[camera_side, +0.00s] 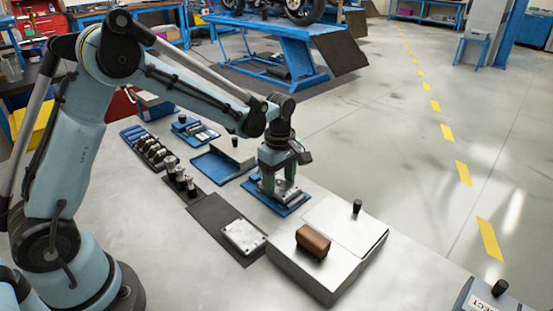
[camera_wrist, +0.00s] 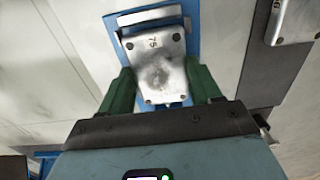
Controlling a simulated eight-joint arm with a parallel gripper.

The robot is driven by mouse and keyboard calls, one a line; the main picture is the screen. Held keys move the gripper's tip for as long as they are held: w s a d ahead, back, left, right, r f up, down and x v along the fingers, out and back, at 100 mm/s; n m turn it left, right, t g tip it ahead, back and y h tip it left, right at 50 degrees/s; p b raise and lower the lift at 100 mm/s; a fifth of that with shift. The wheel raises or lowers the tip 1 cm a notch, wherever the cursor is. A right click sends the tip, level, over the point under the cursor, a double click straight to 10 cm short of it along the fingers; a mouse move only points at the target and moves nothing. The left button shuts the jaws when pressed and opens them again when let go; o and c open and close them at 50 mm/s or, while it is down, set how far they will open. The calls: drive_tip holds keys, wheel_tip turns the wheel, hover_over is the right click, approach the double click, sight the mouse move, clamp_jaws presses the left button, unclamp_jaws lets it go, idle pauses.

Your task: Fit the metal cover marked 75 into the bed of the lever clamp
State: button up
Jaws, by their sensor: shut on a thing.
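The metal cover marked 75 (camera_wrist: 160,68) is a silver plate with small holes near its corners. It lies between the green fingers of my gripper (camera_wrist: 162,88), which is shut on it. The lever clamp has a blue base (camera_wrist: 194,40) under the cover and a metal bar (camera_wrist: 150,17) at the cover's far end. In the side view, my gripper (camera_side: 278,182) points down over the blue base (camera_side: 289,209), and the cover is mostly hidden by the fingers. I cannot tell whether the cover rests fully in the bed or sits slightly above it.
Another metal cover (camera_side: 244,236) lies on a dark mat (camera_side: 205,212), also at the right in the wrist view (camera_wrist: 294,20). A pale box (camera_side: 345,228) carries a brown block (camera_side: 312,243). A blue tray (camera_side: 215,168) and racks of cylindrical parts (camera_side: 152,149) stand left of the clamp.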

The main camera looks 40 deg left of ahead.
idle(0.4)
drive_tip(key=o, duration=1.2)
drive_tip(key=shift+r, duration=3.5)
